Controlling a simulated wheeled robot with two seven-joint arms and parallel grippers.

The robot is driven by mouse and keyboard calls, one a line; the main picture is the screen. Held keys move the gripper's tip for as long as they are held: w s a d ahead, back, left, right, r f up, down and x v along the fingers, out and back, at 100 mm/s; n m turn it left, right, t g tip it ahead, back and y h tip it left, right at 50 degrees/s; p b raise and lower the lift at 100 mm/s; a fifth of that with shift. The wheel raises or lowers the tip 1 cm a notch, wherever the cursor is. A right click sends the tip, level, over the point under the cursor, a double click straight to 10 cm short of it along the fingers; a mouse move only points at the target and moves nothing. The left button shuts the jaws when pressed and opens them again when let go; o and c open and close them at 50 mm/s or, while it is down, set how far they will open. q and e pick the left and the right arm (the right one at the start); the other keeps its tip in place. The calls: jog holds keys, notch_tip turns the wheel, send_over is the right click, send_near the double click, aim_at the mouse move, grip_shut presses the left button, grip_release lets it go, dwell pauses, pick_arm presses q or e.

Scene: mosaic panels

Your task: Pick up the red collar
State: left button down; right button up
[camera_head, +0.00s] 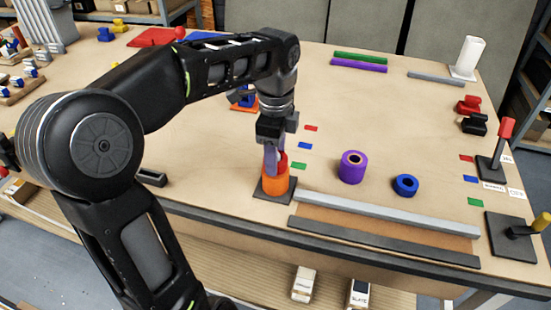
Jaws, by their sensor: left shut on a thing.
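My left gripper (275,165) points down over the top of an orange collar (276,187). It is shut on the red collar (283,160), of which only a small part shows between and beside the fingers. The orange collar stands on a dark square base (262,193) near the front edge of the table. I cannot tell whether the red collar touches the orange one.
A purple collar (351,168) and a blue collar (405,185) stand to the right. A grey rail (385,212) runs along the front. Dark stands with a red-topped post (497,150) and a yellow-topped post (520,230) are at the right. The table middle is mostly clear.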

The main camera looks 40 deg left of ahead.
pick_arm(q)
notch_tip(320, 180, up, 8)
jog(key=p, duration=0.4)
jog(key=shift+p, duration=0.4)
jog(key=shift+r+p, duration=0.6)
